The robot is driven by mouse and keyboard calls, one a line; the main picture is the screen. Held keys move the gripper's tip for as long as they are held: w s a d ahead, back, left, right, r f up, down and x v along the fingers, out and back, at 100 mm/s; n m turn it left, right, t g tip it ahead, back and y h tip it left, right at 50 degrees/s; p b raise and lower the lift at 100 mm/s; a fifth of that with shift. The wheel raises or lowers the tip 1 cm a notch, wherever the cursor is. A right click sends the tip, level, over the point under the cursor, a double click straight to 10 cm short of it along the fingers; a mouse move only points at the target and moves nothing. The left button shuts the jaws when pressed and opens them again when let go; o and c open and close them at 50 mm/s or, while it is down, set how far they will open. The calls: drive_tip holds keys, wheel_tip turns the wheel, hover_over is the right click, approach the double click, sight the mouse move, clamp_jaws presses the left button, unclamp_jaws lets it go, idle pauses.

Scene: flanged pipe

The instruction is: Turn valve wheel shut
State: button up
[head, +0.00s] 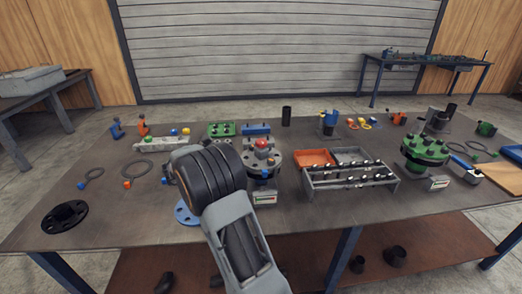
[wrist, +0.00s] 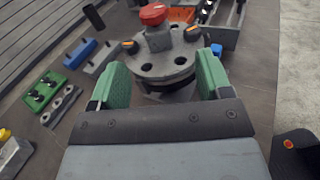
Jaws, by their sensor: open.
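A red knob-like part (wrist: 153,13), which looks like the valve wheel, sits on top of a grey flange assembly (wrist: 165,65) in the wrist view. In the head view the red part (head: 262,143) shows just beyond my arm, above the grey flange (head: 274,160). My gripper (wrist: 162,76) is open, with its two green fingers apart. In the wrist view the grey flange appears between and beyond the fingers, with the red part further up. Nothing is held; I cannot tell whether a finger touches the flange. My arm hides the fingers in the head view.
To the right are an orange tray (head: 315,158), a rack of studs (head: 350,177) and a green flange (head: 425,150). A black flange (head: 64,216) lies at the left; the table's front left is mostly clear.

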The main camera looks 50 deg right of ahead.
sight(261, 141)
drive_tip(key=shift+n+h, duration=0.3)
drive_tip(key=shift+n, duration=0.1)
drive_tip(key=x, duration=0.4)
drive_tip(key=p+x, duration=0.1)
drive_tip(key=x, duration=0.4)
drive_tip(key=w+x, duration=0.1)
drive_tip(key=x, duration=0.4)
drive_tip(key=shift+d+f+p, duration=0.15)
drive_tip(key=shift+f+p, duration=0.15)
drive_tip(key=shift+p, duration=0.1)
drive_tip(key=c, duration=0.9)
